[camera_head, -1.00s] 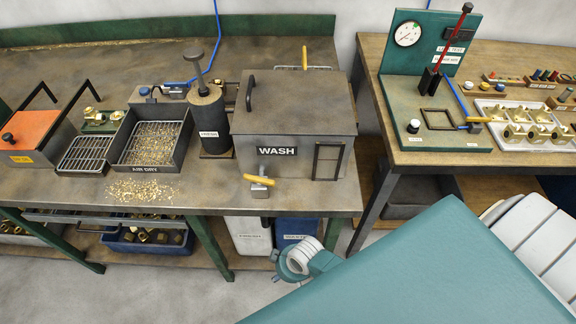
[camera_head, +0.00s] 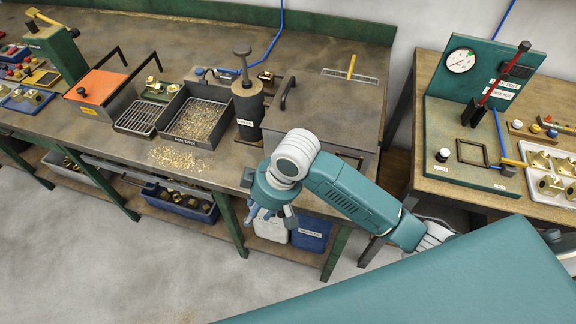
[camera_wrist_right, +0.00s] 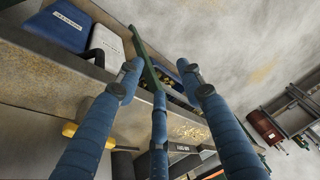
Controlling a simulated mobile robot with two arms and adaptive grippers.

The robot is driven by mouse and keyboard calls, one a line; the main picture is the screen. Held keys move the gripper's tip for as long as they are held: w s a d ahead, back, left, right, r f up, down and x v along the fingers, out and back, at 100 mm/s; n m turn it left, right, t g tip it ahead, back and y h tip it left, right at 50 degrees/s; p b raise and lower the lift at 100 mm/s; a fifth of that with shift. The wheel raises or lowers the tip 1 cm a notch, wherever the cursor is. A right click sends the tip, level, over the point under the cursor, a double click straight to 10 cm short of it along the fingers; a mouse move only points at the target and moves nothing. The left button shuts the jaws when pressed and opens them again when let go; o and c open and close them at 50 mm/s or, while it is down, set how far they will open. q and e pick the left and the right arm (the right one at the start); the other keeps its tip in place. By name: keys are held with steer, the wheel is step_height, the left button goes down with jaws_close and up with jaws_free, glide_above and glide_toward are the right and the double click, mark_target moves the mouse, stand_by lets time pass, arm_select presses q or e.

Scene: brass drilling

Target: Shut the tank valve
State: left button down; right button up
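The WASH tank (camera_head: 330,105) stands on the long bench. Its front and the yellow-handled valve low on it, seen earlier, are now largely hidden behind my right arm in the head view. In the right wrist view, a yellow handle (camera_wrist_right: 70,129) shows on both sides of one blue finger and is partly covered by it. My right gripper (camera_head: 262,212) is in front of the bench edge, below the tank's front left. In the wrist view its blue fingers (camera_wrist_right: 160,95) are spread apart with nothing between them. I cannot tell whether they touch the handle. My left gripper is not in view.
A mesh tray (camera_head: 172,133) and spilled chips (camera_head: 180,160) lie left of the tank. A dark cylinder (camera_head: 247,105) stands beside it. Bins (camera_head: 311,236) sit below the bench. A gauge stand (camera_head: 462,140) is on the right table. The floor in front is clear.

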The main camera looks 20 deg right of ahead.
steer(key=w+d+r+g+h, duration=0.2)
steer(key=w+d+r+h, duration=0.2)
steer(key=w+d+r, duration=0.55)
steer(key=shift+n, duration=0.3)
steer(key=f+p, duration=0.1)
steer(key=f, duration=0.1)
steer(key=s+f+p, duration=0.1)
steer(key=f, duration=0.1)
steer(key=d+f+p, duration=0.1)
steer(key=f, duration=0.1)
steer(key=shift+s, duration=0.3)
steer(key=shift+a+f, duration=0.1)
steer(key=shift+f, duration=0.5)
